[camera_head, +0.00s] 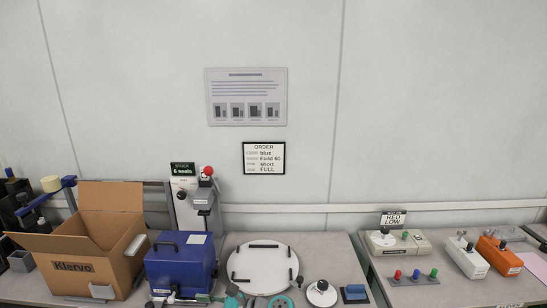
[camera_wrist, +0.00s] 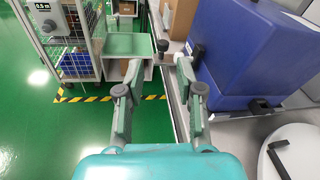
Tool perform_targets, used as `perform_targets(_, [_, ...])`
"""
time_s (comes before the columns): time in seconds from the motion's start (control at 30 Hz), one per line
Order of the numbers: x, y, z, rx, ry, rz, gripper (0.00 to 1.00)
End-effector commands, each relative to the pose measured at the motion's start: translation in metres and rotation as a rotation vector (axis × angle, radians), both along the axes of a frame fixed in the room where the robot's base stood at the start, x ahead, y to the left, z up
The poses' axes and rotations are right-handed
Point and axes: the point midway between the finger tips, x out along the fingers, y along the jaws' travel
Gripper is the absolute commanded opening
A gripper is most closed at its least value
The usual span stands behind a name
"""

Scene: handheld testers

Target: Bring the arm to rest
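My gripper (camera_wrist: 160,85) shows in the wrist view with its two grey-green fingers spread apart and nothing between them. It is above the front edge of the bench, with the green floor to the left and the bench top to the right. In the head view, teal parts of my arm show at the bottom edge, in front of the white round lid (camera_head: 262,270); the fingertips are hard to make out there. A blue case (camera_head: 180,266) is close to the gripper, on its right in the wrist view (camera_wrist: 240,50).
An open cardboard box (camera_head: 75,265) stands left of the blue case. A black-knobbed white disc (camera_head: 321,294) and a blue block (camera_head: 355,294) lie right of the lid. Handheld testers (camera_head: 466,257) stand on the right bench. A wire-mesh cart (camera_wrist: 70,40) stands across the green floor (camera_wrist: 40,130).

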Motion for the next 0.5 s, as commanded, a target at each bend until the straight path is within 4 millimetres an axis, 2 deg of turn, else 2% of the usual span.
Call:
perform_targets(0.03, [-0.005,-0.006,-0.015,-0.020,-0.014,-0.020,0.37])
perform_targets(0.3, [-0.037,-0.052,-0.095,-0.176,-0.165,-0.153,0.37])
perform_targets(0.5, [-0.070,-0.091,-0.146,-0.317,-0.291,-0.237,0.37])
